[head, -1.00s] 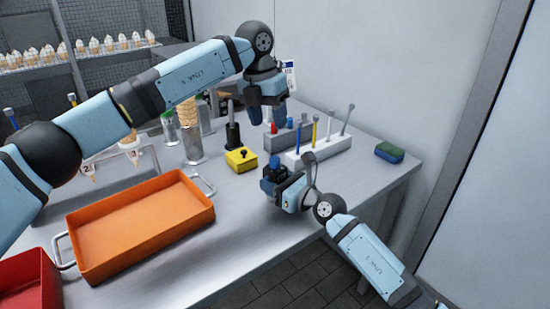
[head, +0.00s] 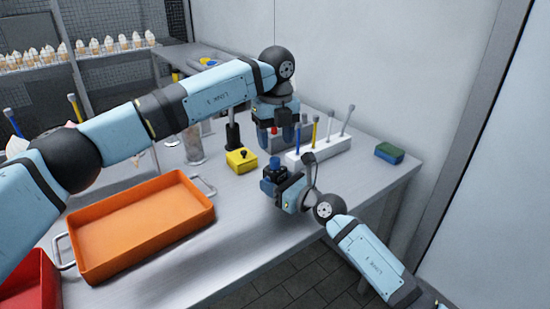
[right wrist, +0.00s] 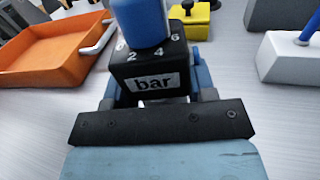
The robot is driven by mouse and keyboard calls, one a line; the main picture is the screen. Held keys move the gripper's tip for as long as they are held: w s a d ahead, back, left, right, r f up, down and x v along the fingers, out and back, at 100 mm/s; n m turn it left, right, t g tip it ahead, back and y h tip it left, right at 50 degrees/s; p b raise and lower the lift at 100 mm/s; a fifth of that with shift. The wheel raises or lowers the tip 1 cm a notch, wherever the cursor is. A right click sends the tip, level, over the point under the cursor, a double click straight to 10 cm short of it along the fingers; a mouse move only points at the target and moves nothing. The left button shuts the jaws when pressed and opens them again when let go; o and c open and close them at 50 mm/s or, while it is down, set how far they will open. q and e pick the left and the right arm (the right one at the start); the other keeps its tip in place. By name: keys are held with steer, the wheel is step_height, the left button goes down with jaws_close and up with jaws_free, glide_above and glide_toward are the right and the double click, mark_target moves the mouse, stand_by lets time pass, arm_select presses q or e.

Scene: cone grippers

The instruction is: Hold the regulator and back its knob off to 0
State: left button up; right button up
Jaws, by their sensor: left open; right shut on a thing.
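The regulator is a dark block (right wrist: 150,72) with a white "bar" label and the marks 2, 4 and 6 visible on its top. Its blue knob (right wrist: 140,22) stands upright on top, cut off by the upper edge of the right wrist view. In the head view, the knob (head: 275,161) shows above my right gripper (head: 270,186), which is shut on the regulator at the table's front part. My left gripper (head: 276,138) is open and empty, fingers pointing down, above and behind the knob in the picture. The knob's pointer is not visible.
An orange tray (head: 150,262) with handles stands at left, a red bin (head: 30,285) beside it. A yellow block (head: 241,160) with a black knob is left of the regulator. A white rack (head: 318,152) with upright tools and a green-blue sponge (head: 390,153) stand at right.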

mark_target(275, 158)
arm_select(q)
step_height(275, 158, down, 6)
steer(key=shift+r, duration=0.1)
steer(key=c, duration=0.9)
steer(key=shift+c, duration=0.2)
